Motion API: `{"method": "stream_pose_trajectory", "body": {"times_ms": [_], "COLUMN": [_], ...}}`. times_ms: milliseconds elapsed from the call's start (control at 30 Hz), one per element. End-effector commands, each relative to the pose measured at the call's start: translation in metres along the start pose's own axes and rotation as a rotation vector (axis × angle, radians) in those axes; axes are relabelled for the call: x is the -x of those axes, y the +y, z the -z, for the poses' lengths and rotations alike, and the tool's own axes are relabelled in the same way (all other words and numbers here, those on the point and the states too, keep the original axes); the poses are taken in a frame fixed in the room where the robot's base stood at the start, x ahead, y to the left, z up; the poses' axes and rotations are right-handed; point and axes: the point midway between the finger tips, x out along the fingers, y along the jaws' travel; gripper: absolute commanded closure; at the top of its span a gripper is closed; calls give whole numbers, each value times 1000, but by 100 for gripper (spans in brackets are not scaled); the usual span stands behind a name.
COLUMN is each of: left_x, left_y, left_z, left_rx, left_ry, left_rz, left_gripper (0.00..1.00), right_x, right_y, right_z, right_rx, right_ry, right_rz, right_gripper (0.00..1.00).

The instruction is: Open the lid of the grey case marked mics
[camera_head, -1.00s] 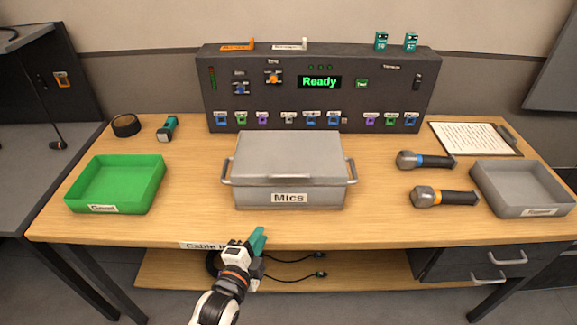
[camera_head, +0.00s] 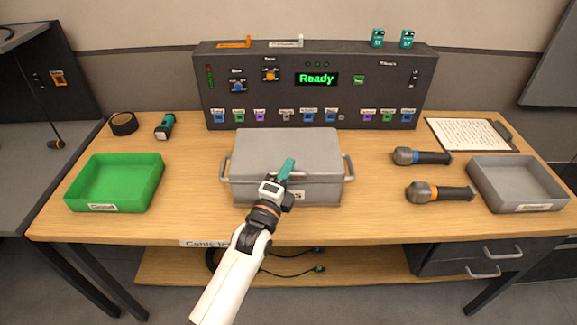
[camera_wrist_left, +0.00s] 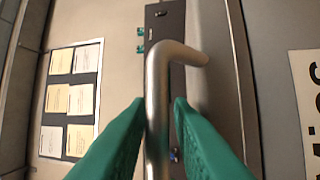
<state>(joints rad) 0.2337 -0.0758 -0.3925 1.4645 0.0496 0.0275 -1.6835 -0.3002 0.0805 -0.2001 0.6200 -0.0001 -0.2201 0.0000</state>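The grey case (camera_head: 245,187) stands at the middle of the bench with its lid (camera_head: 262,145) closed. Its white label (camera_head: 299,195) is partly hidden by my left gripper; in the left wrist view the label (camera_wrist_left: 305,100) shows at the right edge, turned sideways. My left gripper (camera_head: 288,168) is at the front of the case, over the lid's front edge. In the left wrist view its green fingers (camera_wrist_left: 160,103) are apart, with a metal bar handle (camera_wrist_left: 158,85) running between them. I cannot tell whether they touch it. My right gripper is not in view.
A green tray (camera_head: 73,188) stands at left and a grey tray (camera_head: 483,190) at right. Two microphones, one blue-ringed (camera_head: 423,157) and one orange-ringed (camera_head: 440,192), lie right of the case. The console (camera_head: 215,100) stands behind. Bench surface beside the case is free.

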Motion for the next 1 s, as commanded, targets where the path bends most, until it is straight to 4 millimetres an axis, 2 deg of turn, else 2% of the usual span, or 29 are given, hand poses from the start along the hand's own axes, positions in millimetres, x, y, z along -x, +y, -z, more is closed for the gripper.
{"method": "stream_pose_trajectory", "body": {"times_ms": [133, 433, 567, 867, 1000], "left_x": [-10, -12, -12, -12, -15], "left_y": [0, 0, 0, 1, 9], "left_z": [0, 0, 0, 0, 1], "left_rx": [-1, 0, 0, 1, 10], "left_ry": [0, 0, 0, 0, 0], "left_rz": [0, 0, 0, 3, 21], "left_gripper": [80, 80, 100, 100, 100], "right_x": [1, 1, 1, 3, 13], "right_y": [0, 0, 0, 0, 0], "right_z": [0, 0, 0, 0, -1], "right_rx": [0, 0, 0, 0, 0], "right_ry": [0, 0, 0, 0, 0], "right_rz": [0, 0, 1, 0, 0], "right_gripper": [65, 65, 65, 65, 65]}}
